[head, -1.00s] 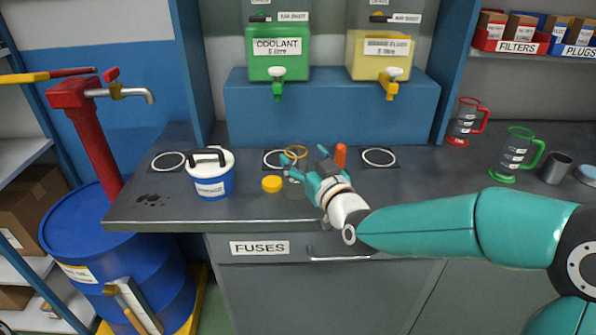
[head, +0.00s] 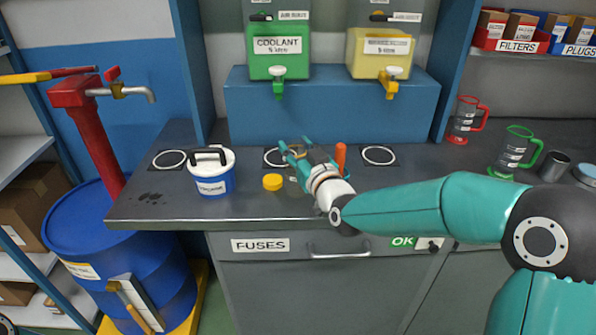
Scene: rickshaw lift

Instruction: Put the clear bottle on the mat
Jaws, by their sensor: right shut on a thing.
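My right gripper (head: 296,155) reaches in from the right over the counter. It is shut, with its fingers in front of the middle dark mat (head: 269,152), which has a white ring. The clear bottle is hard to make out; what my fingers hold is mostly hidden by them and seems to be it. I cannot tell whether it touches the mat. Similar ringed mats lie at left (head: 158,168) and right (head: 378,156), both bare. My left gripper is not in view.
A white-lidded blue tub (head: 213,184) stands left of the cap. An orange upright object (head: 340,157) is close to my right wrist. A blue step (head: 330,112) with coolant (head: 278,55) and yellow (head: 378,58) tanks backs the counter. Red (head: 464,121) and green (head: 512,155) jugs stand right.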

